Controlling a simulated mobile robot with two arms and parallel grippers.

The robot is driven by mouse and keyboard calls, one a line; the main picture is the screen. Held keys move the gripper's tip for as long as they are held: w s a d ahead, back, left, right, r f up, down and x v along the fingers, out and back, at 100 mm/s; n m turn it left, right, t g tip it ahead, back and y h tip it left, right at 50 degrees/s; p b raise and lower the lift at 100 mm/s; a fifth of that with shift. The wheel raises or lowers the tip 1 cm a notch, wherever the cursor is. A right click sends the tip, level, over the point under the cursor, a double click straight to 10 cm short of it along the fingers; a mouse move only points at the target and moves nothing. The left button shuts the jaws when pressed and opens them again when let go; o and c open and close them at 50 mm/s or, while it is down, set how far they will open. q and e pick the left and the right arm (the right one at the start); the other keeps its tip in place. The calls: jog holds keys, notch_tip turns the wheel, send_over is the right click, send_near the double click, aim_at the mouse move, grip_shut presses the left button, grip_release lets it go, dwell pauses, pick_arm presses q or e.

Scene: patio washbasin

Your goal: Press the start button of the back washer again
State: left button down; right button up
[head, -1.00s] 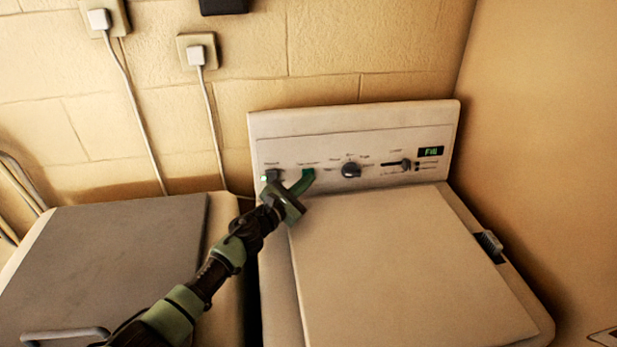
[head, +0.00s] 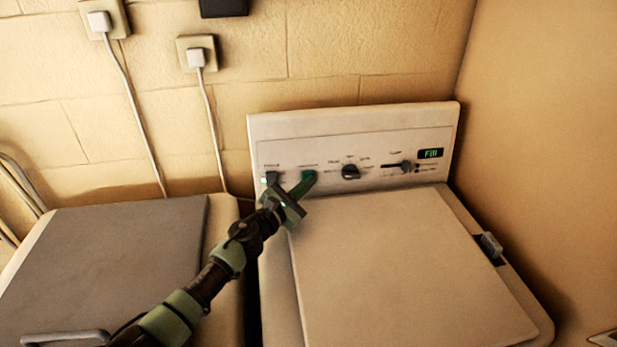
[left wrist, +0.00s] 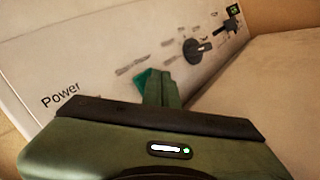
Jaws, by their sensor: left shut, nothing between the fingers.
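The back washer (head: 420,240) is white, with its control panel (head: 300,140) upright along the rear edge. The green start button (head: 308,174) is on the panel's left part; its edge also shows in the left wrist view (left wrist: 145,80). The panel display (head: 431,153) reads "Fill". My left gripper (head: 305,184) is shut and empty, its fingertips at the start button and partly covering it. In the left wrist view the closed fingers (left wrist: 163,76) overlap the button's right side; I cannot tell whether they touch it. My right gripper is not in view.
A dark power switch (head: 271,177) with a green light sits left of the start button. A black dial (head: 350,172) and a slider (head: 402,167) are to its right. A second machine with a grey lid (head: 120,255) stands at left. Walls close off the back and right.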

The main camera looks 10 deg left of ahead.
pick_arm(q)
jog(key=shift+s+d+r, duration=0.1)
jog(key=shift+s+d, duration=0.05)
jog(key=shift+s, duration=0.3)
